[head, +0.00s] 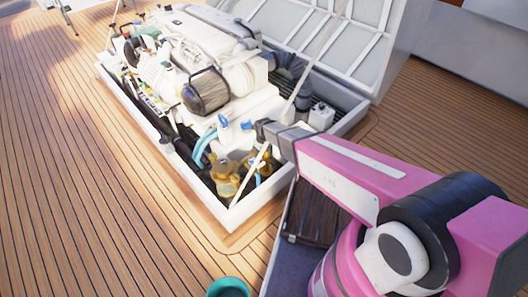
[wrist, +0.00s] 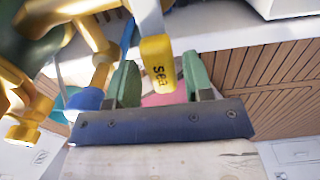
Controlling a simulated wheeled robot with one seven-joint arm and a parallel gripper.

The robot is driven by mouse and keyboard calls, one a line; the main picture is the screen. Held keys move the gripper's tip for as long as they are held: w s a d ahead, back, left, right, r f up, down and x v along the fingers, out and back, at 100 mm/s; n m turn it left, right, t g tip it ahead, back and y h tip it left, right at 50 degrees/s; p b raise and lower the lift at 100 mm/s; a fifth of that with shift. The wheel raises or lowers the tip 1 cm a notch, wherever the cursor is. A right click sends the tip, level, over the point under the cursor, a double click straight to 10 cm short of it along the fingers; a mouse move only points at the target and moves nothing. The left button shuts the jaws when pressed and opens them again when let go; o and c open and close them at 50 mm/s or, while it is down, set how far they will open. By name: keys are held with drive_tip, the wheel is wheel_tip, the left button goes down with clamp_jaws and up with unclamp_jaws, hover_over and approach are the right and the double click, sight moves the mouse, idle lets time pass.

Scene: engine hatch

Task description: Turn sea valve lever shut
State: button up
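The sea valve lever is a pale flat bar with a yellow end (wrist: 158,62) marked "Sea" in the wrist view. It hangs down from the top of that picture. My gripper (wrist: 161,78) has its two green fingers apart, one on each side of the yellow end, with visible gaps; I see no clear contact. Brass valve parts (wrist: 92,35) fill the left of the wrist view. In the head view, brass fittings (head: 225,176) sit in the near corner of the hatch. My gripper (head: 262,131) is above them; its fingers and the lever cannot be made out there.
The white engine (head: 200,60) fills the hatch. A thin pale strut (head: 305,60) slants across the opening near my gripper. The raised lid (head: 340,35) stands behind. The hatch rim (head: 165,150) borders the opening. Wooden deck (head: 70,150) is clear at left. A teal bucket (head: 228,288) is in front.

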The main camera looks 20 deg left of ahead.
drive_tip(key=shift+r, duration=0.1)
wheel_tip(320, 180, up, 11)
idle(0.7)
drive_tip(key=shift+f, duration=0.2)
drive_tip(key=d+r+n, duration=0.5)
drive_tip(key=d+n, duration=0.3)
drive_tip(key=d, duration=0.6)
drive_tip(key=d+r+n, duration=0.5)
drive_tip(key=d+n, duration=0.3)
drive_tip(key=d, duration=0.7)
drive_tip(key=d+r+n, duration=0.5)
drive_tip(key=d+n, duration=0.3)
drive_tip(key=d, duration=0.7)
drive_tip(key=shift+w+r, duration=0.2)
drive_tip(key=shift+w, duration=0.1)
drive_tip(key=shift+d, duration=0.1)
